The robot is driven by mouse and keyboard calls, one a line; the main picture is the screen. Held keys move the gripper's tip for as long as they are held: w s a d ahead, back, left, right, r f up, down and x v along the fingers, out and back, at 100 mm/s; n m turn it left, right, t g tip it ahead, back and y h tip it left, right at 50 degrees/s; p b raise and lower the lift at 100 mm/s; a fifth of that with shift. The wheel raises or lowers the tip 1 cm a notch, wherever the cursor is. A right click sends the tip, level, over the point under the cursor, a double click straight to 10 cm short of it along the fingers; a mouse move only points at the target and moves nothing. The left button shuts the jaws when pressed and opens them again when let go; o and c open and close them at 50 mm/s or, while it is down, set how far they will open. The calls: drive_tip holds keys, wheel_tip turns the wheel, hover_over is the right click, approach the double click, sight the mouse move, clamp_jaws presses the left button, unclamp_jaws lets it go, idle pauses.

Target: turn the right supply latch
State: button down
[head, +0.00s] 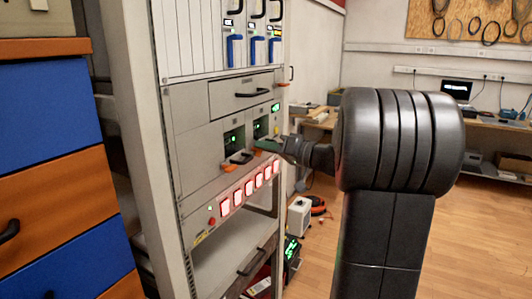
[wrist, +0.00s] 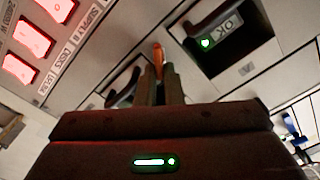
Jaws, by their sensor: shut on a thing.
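The right supply (head: 262,127) sits in the grey rack, with a dark recess and a small green light. Its orange latch (head: 268,146) is at the lower front of the unit. In the wrist view the orange latch (wrist: 158,55) stands up between my fingertips. My gripper (head: 283,147) reaches in from the right and is shut on this latch. In the wrist view my gripper (wrist: 159,74) hides the lower part of the latch. The left supply (head: 233,142) has its own orange latch (head: 228,168), apart from my gripper.
A row of red-lit switches (head: 249,189) runs just below the supplies. A black handle (wrist: 125,88) is close beside my fingers. A drawer with a black handle (head: 252,93) is above. Blue and orange drawers (head: 62,190) stand at left; open floor lies at right.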

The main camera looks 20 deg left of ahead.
drive_tip(key=m, duration=0.2)
drive_tip(key=f+m, duration=0.1)
drive_tip(key=m, duration=0.2)
drive_tip(key=shift+w+m, duration=0.2)
drive_tip(key=shift+m, duration=0.1)
drive_tip(key=m, duration=0.1)
drive_tip(key=m+p, duration=0.1)
drive_tip(key=m, duration=0.2)
drive_tip(key=shift+f+m, duration=0.25)
drive_tip(key=shift+m, duration=0.05)
drive_tip(key=shift+p, duration=0.3)
drive_tip(key=c, duration=1.6)
unclamp_jaws()
drive_tip(key=shift+o, duration=0.2)
drive_tip(key=shift+r, duration=0.1)
drive_tip(key=shift+d, duration=0.1)
drive_tip(key=s+d+b, duration=0.1)
drive_tip(key=d, duration=1.2)
drive_tip(key=shift+d, duration=0.35)
